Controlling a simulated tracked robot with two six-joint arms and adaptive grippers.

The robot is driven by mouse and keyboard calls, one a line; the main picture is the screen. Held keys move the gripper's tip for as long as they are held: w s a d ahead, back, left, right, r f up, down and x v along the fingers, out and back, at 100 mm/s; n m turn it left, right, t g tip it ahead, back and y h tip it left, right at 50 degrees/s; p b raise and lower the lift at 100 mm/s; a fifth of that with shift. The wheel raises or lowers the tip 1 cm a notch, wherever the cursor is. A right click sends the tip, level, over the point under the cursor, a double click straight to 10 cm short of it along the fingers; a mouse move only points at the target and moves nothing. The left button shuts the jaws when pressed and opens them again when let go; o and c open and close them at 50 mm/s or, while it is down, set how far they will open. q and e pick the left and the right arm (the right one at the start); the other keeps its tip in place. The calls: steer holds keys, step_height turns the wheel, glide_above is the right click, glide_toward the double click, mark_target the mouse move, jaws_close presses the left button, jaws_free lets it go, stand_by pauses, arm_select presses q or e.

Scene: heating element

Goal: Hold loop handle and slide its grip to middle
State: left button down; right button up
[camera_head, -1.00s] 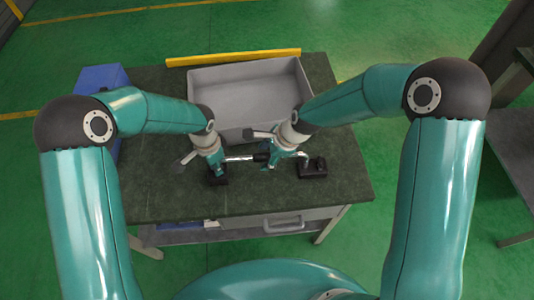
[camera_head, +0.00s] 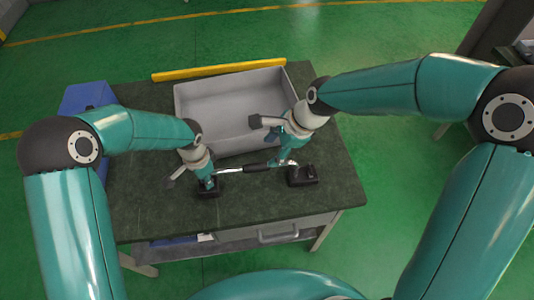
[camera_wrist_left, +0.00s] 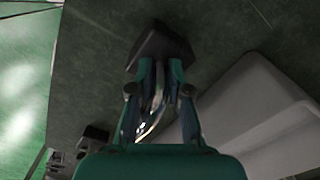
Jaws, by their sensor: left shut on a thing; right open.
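The loop handle is a thin metal bar (camera_head: 231,170) running between a left black block (camera_head: 208,192) and a right black block (camera_head: 303,175) on the dark table. Its black grip (camera_head: 257,168) sits near the middle of the bar. My left gripper (camera_head: 208,182) is shut on the handle's left end, just above the left block. In the left wrist view its fingers (camera_wrist_left: 160,90) close around the shiny metal, with the block (camera_wrist_left: 160,48) beyond. My right gripper (camera_head: 283,160) is open just right of the grip, close to the bar; I cannot tell whether it touches.
A grey open bin (camera_head: 180,112) stands behind the handle, close to both wrists. A yellow bar (camera_head: 220,70) lies behind the bin and a blue box (camera_head: 88,97) is at the back left. The table front (camera_head: 160,222) is clear.

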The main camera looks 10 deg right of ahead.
stand_by(0.4)
arm_select(q)
steer(key=c, duration=1)
jaws_free()
steer(key=shift+c, duration=0.2)
